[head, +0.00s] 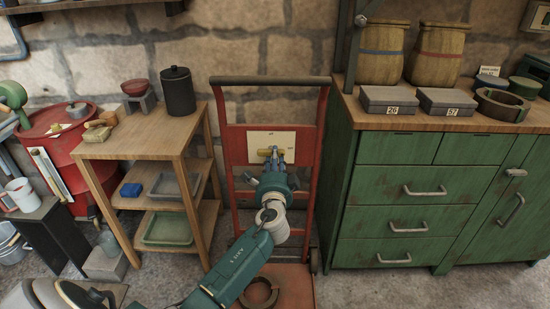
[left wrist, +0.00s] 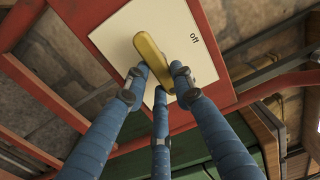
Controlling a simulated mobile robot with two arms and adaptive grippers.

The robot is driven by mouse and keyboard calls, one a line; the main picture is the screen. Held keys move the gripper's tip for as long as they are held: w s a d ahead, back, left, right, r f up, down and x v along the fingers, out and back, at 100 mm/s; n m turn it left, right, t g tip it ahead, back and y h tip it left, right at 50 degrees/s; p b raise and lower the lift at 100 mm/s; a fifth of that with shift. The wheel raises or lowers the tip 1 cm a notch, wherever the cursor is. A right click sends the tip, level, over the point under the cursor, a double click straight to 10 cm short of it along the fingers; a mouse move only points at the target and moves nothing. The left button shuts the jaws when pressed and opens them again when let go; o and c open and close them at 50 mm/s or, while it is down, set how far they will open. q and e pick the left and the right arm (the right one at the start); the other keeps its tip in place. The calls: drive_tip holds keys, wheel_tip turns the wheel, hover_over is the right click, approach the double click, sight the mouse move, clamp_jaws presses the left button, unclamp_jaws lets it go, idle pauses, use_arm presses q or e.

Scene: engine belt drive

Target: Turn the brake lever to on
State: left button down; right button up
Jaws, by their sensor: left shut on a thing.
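The brake lever is a yellow bar (left wrist: 150,58) on a cream panel (left wrist: 112,32) fixed to a red hand truck. In the left wrist view it lies at a slant, and the word "off" stands on the panel to its right. The panel also shows in the head view (head: 257,139), with the lever partly hidden behind my gripper. My left gripper (head: 272,157) is shut on the lever, with its blue fingers (left wrist: 158,80) around its lower part. The lever's pivot is hidden. My right gripper is not in view.
The red hand truck (head: 322,125) stands against the stone wall. A wooden shelf table (head: 140,140) with a black canister (head: 178,92) is on its left. A green cabinet (head: 400,187) is close on its right. A dark ring (head: 259,293) lies on the truck's base.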

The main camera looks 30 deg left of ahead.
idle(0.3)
use_arm(q)
drive_tip(key=c, duration=1.4)
unclamp_jaws()
drive_tip(key=shift+c, duration=0.2)
drive_tip(key=v, duration=1.2)
